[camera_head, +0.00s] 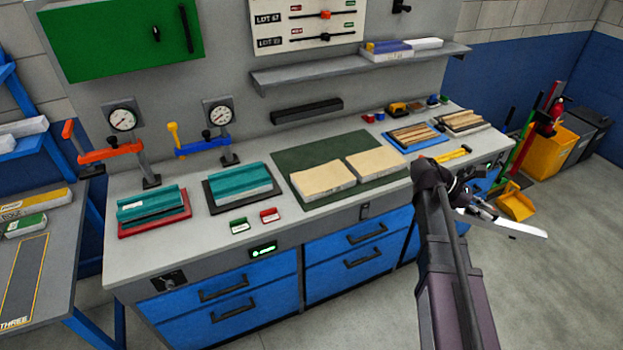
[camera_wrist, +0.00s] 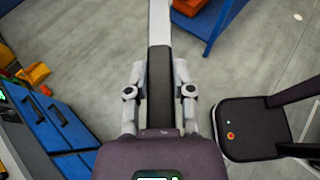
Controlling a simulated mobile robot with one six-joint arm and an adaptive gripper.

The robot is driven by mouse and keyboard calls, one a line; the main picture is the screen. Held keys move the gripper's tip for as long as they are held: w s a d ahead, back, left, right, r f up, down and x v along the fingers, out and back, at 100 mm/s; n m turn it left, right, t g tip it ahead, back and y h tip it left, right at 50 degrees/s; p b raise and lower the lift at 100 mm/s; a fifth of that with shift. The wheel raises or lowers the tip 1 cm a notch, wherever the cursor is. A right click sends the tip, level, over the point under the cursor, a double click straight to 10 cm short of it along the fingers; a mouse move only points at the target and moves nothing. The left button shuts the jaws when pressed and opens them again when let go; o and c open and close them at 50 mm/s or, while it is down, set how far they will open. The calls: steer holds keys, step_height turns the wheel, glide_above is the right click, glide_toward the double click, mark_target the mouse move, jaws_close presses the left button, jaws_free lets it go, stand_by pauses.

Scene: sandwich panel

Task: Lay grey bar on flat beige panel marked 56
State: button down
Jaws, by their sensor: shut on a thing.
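My gripper (camera_head: 478,198) is at the right, beyond the front edge of the workbench and over the floor. In the wrist view my gripper (camera_wrist: 159,72) is shut on a long grey bar (camera_wrist: 159,22), with one finger on each side of its dark middle section. The bar's pale end (camera_head: 515,224) points right in the head view. Two flat beige panels lie side by side on a green mat (camera_head: 300,155), a left one (camera_head: 324,180) and a right one (camera_head: 376,167). I cannot read a 56 on either. The bar is well apart from both.
Teal blocks (camera_head: 240,185) on trays stand left of the mat. A blue tray (camera_head: 440,142) with wooden strips and a yellow tool (camera_head: 453,154) lie to its right. Two clamps with gauges stand behind. Blue drawers (camera_head: 360,235) front the bench. The floor (camera_head: 570,275) at right is free.

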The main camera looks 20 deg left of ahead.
steer(key=shift+s+d, duration=0.15)
steer(key=shift+s, duration=0.25)
steer(key=shift+a, duration=0.35)
